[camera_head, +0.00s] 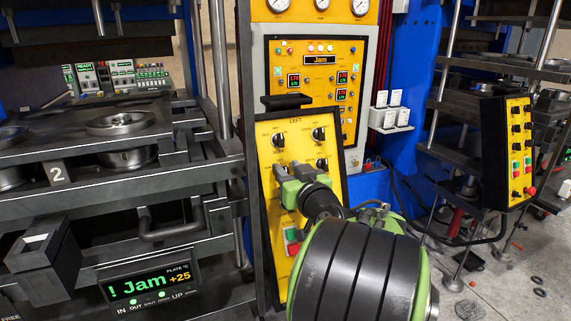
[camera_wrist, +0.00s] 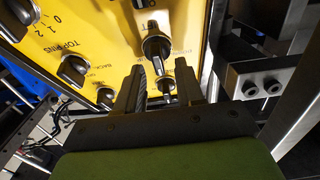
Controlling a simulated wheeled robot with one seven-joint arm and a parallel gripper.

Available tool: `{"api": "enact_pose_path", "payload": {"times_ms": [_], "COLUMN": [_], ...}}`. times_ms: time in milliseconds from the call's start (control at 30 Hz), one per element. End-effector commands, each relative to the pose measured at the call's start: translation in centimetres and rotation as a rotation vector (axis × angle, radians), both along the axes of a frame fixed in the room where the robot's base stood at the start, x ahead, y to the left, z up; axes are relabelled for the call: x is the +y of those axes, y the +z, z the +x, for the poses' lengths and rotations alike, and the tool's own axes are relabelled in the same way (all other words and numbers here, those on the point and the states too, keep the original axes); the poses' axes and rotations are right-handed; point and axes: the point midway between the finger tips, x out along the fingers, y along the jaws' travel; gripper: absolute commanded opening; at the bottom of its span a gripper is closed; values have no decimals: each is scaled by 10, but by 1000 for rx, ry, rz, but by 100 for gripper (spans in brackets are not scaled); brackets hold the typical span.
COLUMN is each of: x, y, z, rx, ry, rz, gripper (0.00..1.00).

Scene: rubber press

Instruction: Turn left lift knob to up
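The yellow control panel headed LEFT (camera_head: 333,189) stands upright in the middle of the head view, with several black knobs on it. My gripper (camera_head: 289,168) is in front of its left side and hides part of it. In the wrist view my gripper (camera_wrist: 160,70) is open, with one dark finger on each side. A black knob (camera_wrist: 157,48) lies just beyond the fingertips, roughly between them. A second knob (camera_wrist: 167,90) shows lower, in the gap between the fingers.
Red and green buttons (camera_head: 291,239) sit lower on the panel. The press with steel plates (camera_head: 120,180) and a Jam display (camera_head: 150,285) stands to the left. Another yellow panel (camera_head: 516,150) stands at the right. Other knobs (camera_wrist: 75,69) are beside the fingers in the wrist view.

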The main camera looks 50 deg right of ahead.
Motion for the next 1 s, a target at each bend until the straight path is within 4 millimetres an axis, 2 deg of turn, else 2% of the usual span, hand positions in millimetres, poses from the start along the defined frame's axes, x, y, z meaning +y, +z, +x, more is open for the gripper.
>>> {"api": "enact_pose_path", "payload": {"times_ms": [300,500,567,1000], "x": [-3,-3,-3,-3], "y": [-1,-1,-1,0], "z": [5,5,5,5], "rx": [-1,0,0,-51], "ry": [0,0,0,-35], "rz": [1,0,0,85], "gripper": [37,7,0,0]}}
